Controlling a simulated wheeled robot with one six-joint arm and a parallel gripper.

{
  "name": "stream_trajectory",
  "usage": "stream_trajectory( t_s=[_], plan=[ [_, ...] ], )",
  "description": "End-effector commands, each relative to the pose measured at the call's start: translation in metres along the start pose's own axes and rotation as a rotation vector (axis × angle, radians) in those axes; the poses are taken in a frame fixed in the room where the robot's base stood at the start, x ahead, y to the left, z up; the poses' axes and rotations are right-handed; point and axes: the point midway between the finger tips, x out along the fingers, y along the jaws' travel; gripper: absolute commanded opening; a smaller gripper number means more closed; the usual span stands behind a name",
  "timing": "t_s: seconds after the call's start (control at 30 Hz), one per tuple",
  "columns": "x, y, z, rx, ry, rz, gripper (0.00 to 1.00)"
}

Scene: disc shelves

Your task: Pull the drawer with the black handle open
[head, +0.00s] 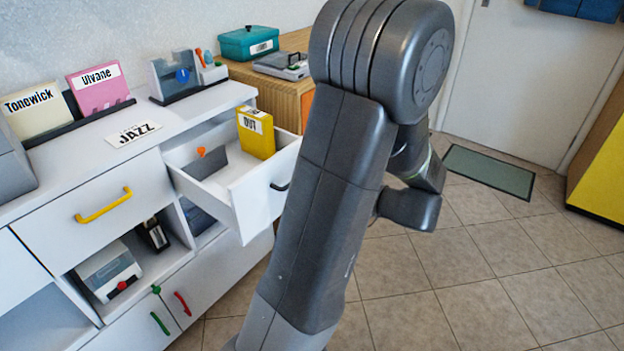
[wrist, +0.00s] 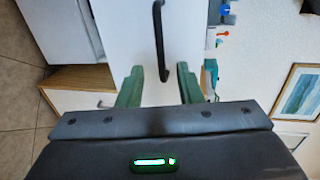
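The white drawer (head: 240,200) with the black handle (head: 279,186) stands pulled out from the shelf unit. A yellow box (head: 256,133) labelled "OUT" stands inside it, along with a grey divider (head: 207,163). In the wrist view the black handle (wrist: 160,40) runs up the white drawer front (wrist: 185,35). My gripper (wrist: 160,70) is open, its green fingers on either side of the handle's lower end in the picture. The fingers look clear of the handle; I cannot tell the depth between them. My arm hides the gripper in the head view.
A drawer with a yellow handle (head: 103,205) is shut on the left. Below are open shelves and doors with red (head: 183,303) and green (head: 160,323) handles. A wooden cabinet (head: 282,95) stands beyond the open drawer. Tiled floor (head: 480,265) is free on the right.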

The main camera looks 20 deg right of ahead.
Motion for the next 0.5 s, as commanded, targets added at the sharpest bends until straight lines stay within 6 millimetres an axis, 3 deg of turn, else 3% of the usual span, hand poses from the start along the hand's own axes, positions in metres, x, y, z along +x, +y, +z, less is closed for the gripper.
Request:
stream_trajectory(
  t_s=[0.23, 0.5],
  plan=[
    [-0.044, -0.001, -0.001, 0.0, 0.003, 0.001, 0.32],
    [-0.061, 0.0, 0.0, 0.0, -0.001, 0.001, 0.32]
  ],
)
